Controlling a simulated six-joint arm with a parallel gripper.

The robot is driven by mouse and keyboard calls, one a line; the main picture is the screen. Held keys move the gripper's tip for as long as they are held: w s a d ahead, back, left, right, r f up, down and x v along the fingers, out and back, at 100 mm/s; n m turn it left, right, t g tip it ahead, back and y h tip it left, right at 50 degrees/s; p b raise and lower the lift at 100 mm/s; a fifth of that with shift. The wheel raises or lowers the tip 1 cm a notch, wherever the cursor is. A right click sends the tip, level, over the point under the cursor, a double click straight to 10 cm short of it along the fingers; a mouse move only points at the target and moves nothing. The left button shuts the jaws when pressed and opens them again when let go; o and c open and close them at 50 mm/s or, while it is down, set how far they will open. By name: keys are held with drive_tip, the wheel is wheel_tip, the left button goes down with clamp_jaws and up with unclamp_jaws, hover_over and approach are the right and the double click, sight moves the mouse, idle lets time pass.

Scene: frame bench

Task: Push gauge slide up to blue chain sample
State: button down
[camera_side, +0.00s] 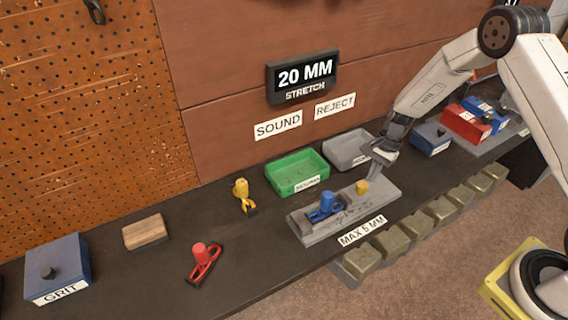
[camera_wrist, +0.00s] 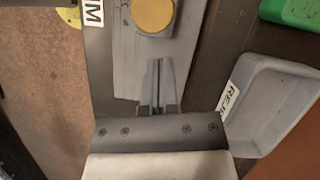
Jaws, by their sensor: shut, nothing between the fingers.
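The grey gauge (camera_side: 385,197) lies on the bench with a blue chain sample (camera_side: 325,207) on its left part. The gauge slide's yellow knob (camera_side: 362,187) stands to the right of the sample, with a gap between them. In the wrist view the yellow knob (camera_wrist: 153,14) is at the top, cut by the frame edge, on the grey gauge plate (camera_wrist: 130,60). My gripper (camera_side: 374,172) is shut and empty over the gauge's right part, behind and right of the knob. In the wrist view my fingertips (camera_wrist: 158,64) point at the knob and appear apart from it.
A green tray (camera_side: 297,174) and a grey tray (camera_side: 347,150) stand behind the gauge. Yellow (camera_side: 242,193) and red (camera_side: 202,262) samples lie to the left, near a wooden block (camera_side: 145,232) and a blue GRIT box (camera_side: 58,268). Blue (camera_side: 430,138) and red (camera_side: 464,123) boxes are at right.

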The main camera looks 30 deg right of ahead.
sight(365, 183)
drive_tip(key=shift+s+a, duration=0.15)
drive_tip(key=shift+a, duration=0.6)
drive_tip(key=shift+s+a, duration=0.15)
drive_tip(key=shift+a, duration=0.55)
drive_tip(key=shift+d, duration=0.7)
drive_tip(key=d, duration=0.1)
drive_tip(key=w+d, duration=0.1)
drive_tip(key=d, duration=0.1)
drive_tip(key=shift+w+d, duration=0.1)
drive_tip(key=v, duration=1)
